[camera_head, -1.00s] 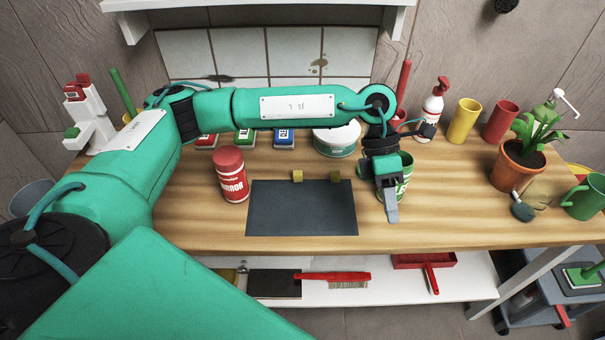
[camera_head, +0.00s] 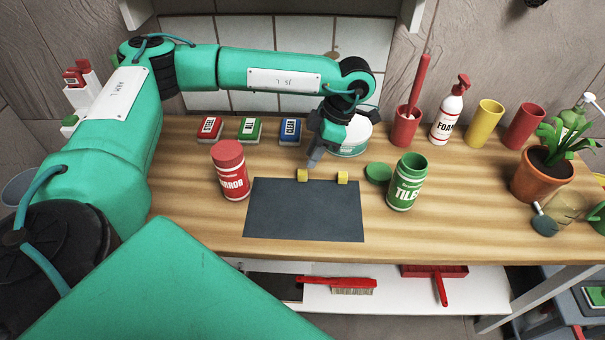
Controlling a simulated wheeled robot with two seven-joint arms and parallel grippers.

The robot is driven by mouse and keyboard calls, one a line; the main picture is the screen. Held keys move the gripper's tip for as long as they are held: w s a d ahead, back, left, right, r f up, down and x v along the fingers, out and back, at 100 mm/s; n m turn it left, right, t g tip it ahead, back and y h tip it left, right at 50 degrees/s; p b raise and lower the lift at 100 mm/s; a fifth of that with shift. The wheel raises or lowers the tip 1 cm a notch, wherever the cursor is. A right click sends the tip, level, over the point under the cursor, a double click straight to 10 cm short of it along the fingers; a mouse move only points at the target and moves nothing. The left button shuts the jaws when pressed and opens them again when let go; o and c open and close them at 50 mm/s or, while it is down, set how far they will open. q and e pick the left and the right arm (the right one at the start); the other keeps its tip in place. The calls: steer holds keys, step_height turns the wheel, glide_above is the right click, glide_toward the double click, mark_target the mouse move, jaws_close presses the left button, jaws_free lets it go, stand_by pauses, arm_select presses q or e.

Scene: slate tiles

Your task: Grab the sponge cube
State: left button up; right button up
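Two small yellow sponge cubes stand at the back edge of the dark mat: a left cube (camera_head: 302,175) and a right cube (camera_head: 342,178). My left gripper (camera_head: 314,160) points down just behind and above the left cube, slightly to its right. Its fingers overlap in this view, so I cannot tell how far apart they are or whether they touch the cube. Nothing shows held in it. My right gripper is not in view.
A red-capped jar (camera_head: 230,172) stands left of the dark mat (camera_head: 305,212). A green jar (camera_head: 406,184) and a green disc (camera_head: 378,173) are to the right. A white tub (camera_head: 352,138) and several small boxes stand behind. The mat's middle is clear.

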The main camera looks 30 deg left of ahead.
mark_target(303, 172)
arm_select(q)
steer(key=shift+s+a+f, duration=0.1)
steer(key=shift+s+f, duration=0.05)
steer(key=shift+f, duration=0.4)
steer(key=shift+p+x, duration=0.35)
steer(key=shift+x, duration=1.95)
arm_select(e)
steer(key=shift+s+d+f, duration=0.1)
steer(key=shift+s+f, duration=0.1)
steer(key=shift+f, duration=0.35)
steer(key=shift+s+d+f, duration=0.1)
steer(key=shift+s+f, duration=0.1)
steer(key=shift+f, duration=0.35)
arm_select(q)
jaws_close()
